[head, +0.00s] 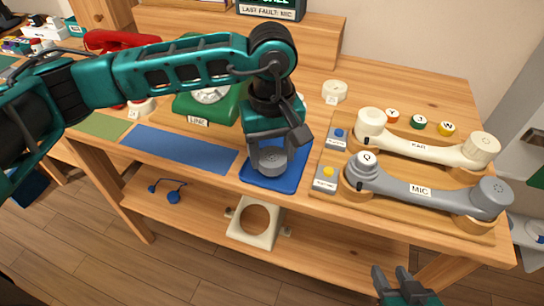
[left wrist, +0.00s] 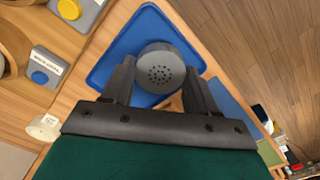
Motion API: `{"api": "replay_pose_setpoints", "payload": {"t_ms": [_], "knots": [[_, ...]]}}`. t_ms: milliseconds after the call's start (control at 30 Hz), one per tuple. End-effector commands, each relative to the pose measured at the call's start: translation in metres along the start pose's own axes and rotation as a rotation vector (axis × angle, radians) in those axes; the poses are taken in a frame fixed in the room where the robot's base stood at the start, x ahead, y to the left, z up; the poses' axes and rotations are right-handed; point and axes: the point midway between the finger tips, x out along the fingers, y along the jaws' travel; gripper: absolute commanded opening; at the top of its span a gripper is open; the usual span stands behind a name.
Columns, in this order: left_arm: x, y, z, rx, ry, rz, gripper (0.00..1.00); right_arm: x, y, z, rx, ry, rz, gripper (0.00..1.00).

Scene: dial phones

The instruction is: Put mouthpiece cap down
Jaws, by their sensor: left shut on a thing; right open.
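The mouthpiece cap (head: 271,160) is a round grey cap held between the fingers of my left gripper (head: 268,150). In the left wrist view the cap (left wrist: 160,68) shows a ring of small holes on its face, between the fingertips of the left gripper (left wrist: 160,85). It is over the blue tray (head: 262,182); I cannot tell whether it touches it. The tray also shows in the left wrist view (left wrist: 112,48). The grey MIC handset (head: 425,192) lies on its wooden cradle at the right. My right gripper (head: 405,290) is open and empty at the bottom, in front of the table.
A cream EAR handset (head: 425,143) lies behind the MIC handset. Yellow-button (head: 326,178) and blue-button (head: 337,138) boxes stand right of the tray. A green phone (head: 205,103) stands behind my left arm. A blue mat (head: 180,148) left of the tray is bare.

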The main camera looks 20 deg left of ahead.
Motion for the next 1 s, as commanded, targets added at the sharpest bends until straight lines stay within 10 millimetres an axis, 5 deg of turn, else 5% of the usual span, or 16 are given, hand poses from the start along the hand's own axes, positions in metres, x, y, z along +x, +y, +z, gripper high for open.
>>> {"api": "replay_pose_setpoints", "payload": {"t_ms": [100,500,533,767,1000], "knots": [[0.017,0.0,0.0,0.001,-0.001,-0.001,0.31,0.002,0.0,0.002,0.0,0.0,0.0,0.43],[0.023,0.0,0.0,0.002,0.0,0.001,0.31,0.004,0.0,0.006,0.0,0.001,0.0,0.43],[0.021,0.0,0.0,0.001,0.0,0.0,0.6,0.004,0.0,0.005,0.0,0.001,0.0,0.43],[0.021,0.0,0.0,0.001,0.0,0.0,0.82,0.004,0.0,0.005,0.0,0.001,0.0,0.43],[0.021,0.0,0.0,0.001,0.0,-0.001,0.84,0.003,0.0,0.004,0.0,0.001,0.0,0.43]]}}
